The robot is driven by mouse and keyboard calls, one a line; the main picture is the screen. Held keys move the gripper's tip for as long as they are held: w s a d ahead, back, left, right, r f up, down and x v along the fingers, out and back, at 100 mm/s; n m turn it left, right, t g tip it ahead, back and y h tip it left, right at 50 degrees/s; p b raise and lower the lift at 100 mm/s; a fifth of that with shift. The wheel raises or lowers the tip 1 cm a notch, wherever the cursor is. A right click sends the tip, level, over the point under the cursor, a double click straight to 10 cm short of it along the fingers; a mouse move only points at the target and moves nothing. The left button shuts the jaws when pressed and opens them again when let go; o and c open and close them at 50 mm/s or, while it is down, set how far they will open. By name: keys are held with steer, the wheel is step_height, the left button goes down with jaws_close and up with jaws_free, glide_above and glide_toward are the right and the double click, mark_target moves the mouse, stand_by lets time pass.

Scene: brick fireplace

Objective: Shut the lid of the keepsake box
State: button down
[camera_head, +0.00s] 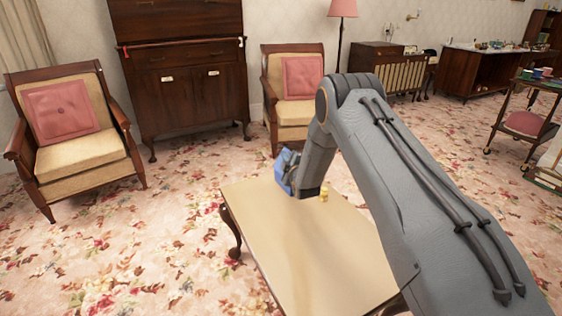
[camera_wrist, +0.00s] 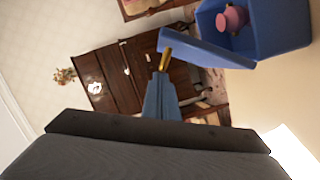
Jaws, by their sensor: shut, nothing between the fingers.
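The keepsake box (camera_wrist: 285,42) is blue and stands on the table, with its lid (camera_wrist: 208,48) raised and open. A pink object (camera_wrist: 233,18) shows inside it. In the head view the blue box (camera_head: 284,168) is at the far end of the table, partly hidden by my arm. My gripper (camera_wrist: 166,60) is shut and empty. Its yellow-tipped fingers are close to the free edge of the lid in the wrist view; I cannot tell whether they touch. The fingertips are hidden in the head view.
The wooden table (camera_head: 300,255) is otherwise mostly bare. Two armchairs (camera_head: 75,130) and a dark cabinet (camera_head: 185,75) stand beyond the table. Open floral carpet (camera_head: 110,250) lies to the left.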

steer(key=w+d+m+b, duration=0.1)
steer(key=w+d+f+m+g+b, duration=0.1)
steer(key=d+m, duration=0.1)
steer(key=d+f+m+y+b, duration=0.1)
steer(key=d+m, duration=0.1)
steer(key=shift+w+d+g, duration=0.25)
steer(key=shift+w+g, duration=0.05)
steer(key=shift+w, duration=0.1)
steer(key=shift+w+d+f+m+b, duration=0.35)
steer(key=shift+d+f+b, duration=0.3)
steer(key=shift+b, duration=0.1)
steer(key=shift+w+d+f+m+b, duration=0.35)
steer(key=shift+d+f+b, duration=0.25)
steer(key=shift+b, duration=0.15)
